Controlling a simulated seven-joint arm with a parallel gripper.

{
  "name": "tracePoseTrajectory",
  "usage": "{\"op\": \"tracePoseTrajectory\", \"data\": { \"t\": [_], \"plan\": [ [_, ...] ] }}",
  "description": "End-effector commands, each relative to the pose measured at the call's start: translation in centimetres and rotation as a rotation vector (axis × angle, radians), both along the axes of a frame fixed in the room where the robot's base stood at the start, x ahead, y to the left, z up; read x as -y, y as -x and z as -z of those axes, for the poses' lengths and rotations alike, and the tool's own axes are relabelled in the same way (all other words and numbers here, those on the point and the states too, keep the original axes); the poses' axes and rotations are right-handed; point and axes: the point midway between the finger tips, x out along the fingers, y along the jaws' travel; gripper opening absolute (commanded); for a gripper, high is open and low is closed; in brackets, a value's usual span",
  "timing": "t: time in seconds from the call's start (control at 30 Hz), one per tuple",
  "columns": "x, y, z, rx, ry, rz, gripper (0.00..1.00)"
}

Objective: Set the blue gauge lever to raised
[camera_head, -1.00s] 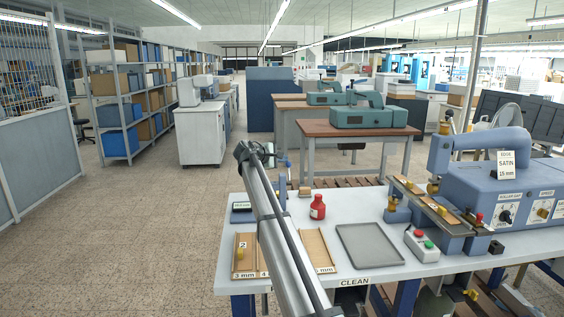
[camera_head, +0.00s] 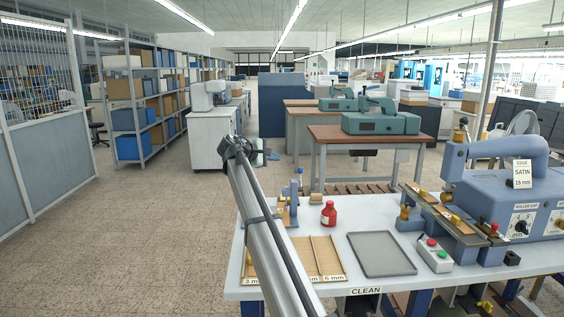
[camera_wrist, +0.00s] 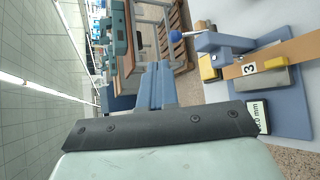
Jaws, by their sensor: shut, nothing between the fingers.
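The blue gauge (camera_head: 294,197) stands at the table's back left, partly hidden by my arm. Its lever has a blue ball knob (camera_head: 300,171) that shows above the gauge body. In the wrist view, where the room lies on its side with up to the left, the lever knob (camera_wrist: 175,36) points left, away from the gauge (camera_wrist: 215,41). A tan strip marked 3 (camera_wrist: 285,58) lies in the gauge on a grey block. My gripper (camera_head: 268,154) is shut and empty, above and left of the knob, apart from it; its fingers also show in the wrist view (camera_wrist: 157,75).
A red bottle (camera_head: 328,215) stands right of the gauge. A tan slotted rack (camera_head: 322,258), a grey tray (camera_head: 381,254) and a button box (camera_head: 434,255) are in front and right. The blue stamping machine (camera_head: 480,200) is at far right. A display (camera_wrist: 258,118) is beside the gauge.

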Motion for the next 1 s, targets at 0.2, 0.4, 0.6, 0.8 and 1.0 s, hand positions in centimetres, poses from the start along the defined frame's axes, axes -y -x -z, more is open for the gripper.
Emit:
{"op": "tracePoseTrajectory", "data": {
  "t": [0.2, 0.4, 0.6, 0.8, 1.0],
  "plan": [
    [-1.3, 1.0, -0.9, 0.000, 0.000, 0.000, 0.00],
    [-1.5, 1.2, -1.0, 0.000, 0.001, 0.001, 0.00],
    [-1.5, 1.2, -1.0, 0.000, 0.001, 0.001, 0.00],
    [-3.1, 1.0, 1.6, -0.001, -0.030, -0.041, 0.00],
    [-8.8, 1.1, 10.6, 0.005, -0.161, -0.168, 0.00]
  ]
}}
